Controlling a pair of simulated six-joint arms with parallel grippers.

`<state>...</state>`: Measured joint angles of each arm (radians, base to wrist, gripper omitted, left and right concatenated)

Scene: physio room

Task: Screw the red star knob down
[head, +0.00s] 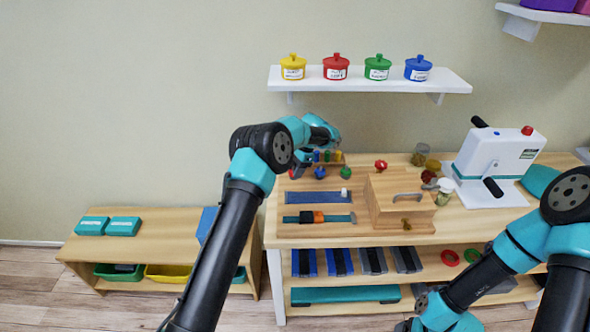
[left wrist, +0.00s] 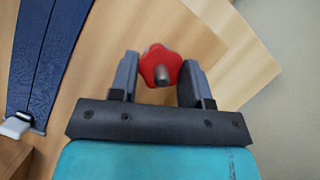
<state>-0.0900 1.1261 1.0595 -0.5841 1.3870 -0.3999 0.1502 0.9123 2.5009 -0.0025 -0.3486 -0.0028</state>
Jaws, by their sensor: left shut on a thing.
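The red star knob (left wrist: 161,66) shows in the left wrist view, with a grey metal stud in its middle. My left gripper (left wrist: 157,80) is shut on it, one dark finger on each side. Wood lies behind the knob; whether the knob sits on the board or above it I cannot tell. In the head view my left arm reaches over the back left of the workbench (head: 300,238), and its gripper is small and partly hidden there. My right arm is bent low at the right; its gripper is not clearly in the picture.
Blue (head: 319,172) and green (head: 346,173) knobs stand along the board's back, with another red knob (head: 381,165) to their right. A blue strip (head: 312,197) lies in front. A wooden box (head: 400,205) and a white crank machine (head: 497,160) stand to the right.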

